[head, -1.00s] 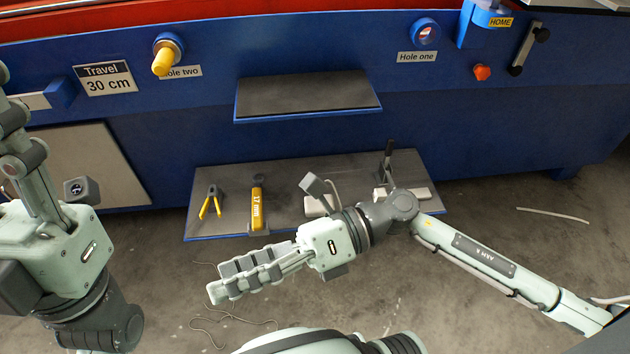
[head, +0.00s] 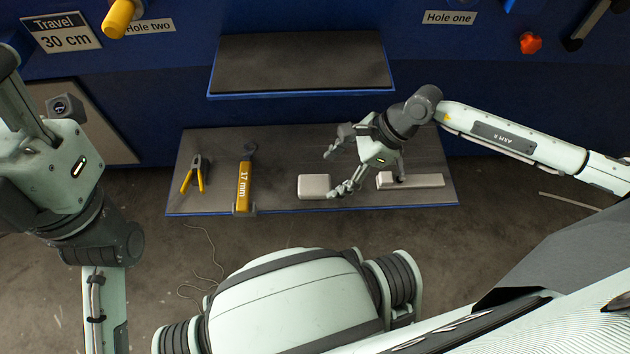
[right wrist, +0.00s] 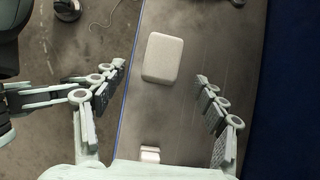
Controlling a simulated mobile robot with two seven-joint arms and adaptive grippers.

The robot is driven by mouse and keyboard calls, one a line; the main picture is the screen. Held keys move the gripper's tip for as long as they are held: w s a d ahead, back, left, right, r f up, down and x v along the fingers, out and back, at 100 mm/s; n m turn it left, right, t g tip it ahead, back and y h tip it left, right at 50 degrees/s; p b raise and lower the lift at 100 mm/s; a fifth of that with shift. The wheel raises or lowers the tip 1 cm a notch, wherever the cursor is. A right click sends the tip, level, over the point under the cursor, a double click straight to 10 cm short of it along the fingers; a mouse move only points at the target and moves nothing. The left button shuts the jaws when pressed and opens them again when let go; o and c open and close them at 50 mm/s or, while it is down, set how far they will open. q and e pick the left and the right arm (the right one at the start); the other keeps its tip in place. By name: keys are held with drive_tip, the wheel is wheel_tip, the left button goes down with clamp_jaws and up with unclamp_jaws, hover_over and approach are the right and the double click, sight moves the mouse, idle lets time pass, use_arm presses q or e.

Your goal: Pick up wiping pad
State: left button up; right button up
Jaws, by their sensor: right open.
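The wiping pad looks like a pale, rounded block (head: 314,187) lying flat on the low grey shelf (head: 285,195). It shows whole in the right wrist view (right wrist: 163,57). My right gripper (head: 335,172) is open and empty over the shelf, just right of the pad in the head view. In the right wrist view its fingers (right wrist: 160,75) are spread wide, with the pad beyond and between their tips, apart from both. My left gripper (head: 18,95) is at the left edge, partly cut off; its jaws cannot be judged.
Yellow-handled pliers (head: 194,176) and a yellow 17 mm tool (head: 244,185) are left of the pad. A pale, long-based item (head: 425,181) lies right, partly behind my right gripper. An empty upper shelf (head: 300,65) juts out above. A yellow knob (head: 118,17) is at upper left.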

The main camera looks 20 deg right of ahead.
sight(316, 183)
drive_tip(key=x, duration=0.3)
drive_tip(key=b+x, duration=0.1)
drive_tip(key=x, duration=0.2)
drive_tip(key=shift+w+b, duration=0.2)
drive_tip(key=shift+b, duration=0.1)
drive_tip(key=shift+r, duration=0.1)
drive_tip(key=c, duration=1.2)
drive_tip(key=shift+o, duration=0.2)
drive_tip(key=shift+r, duration=0.1)
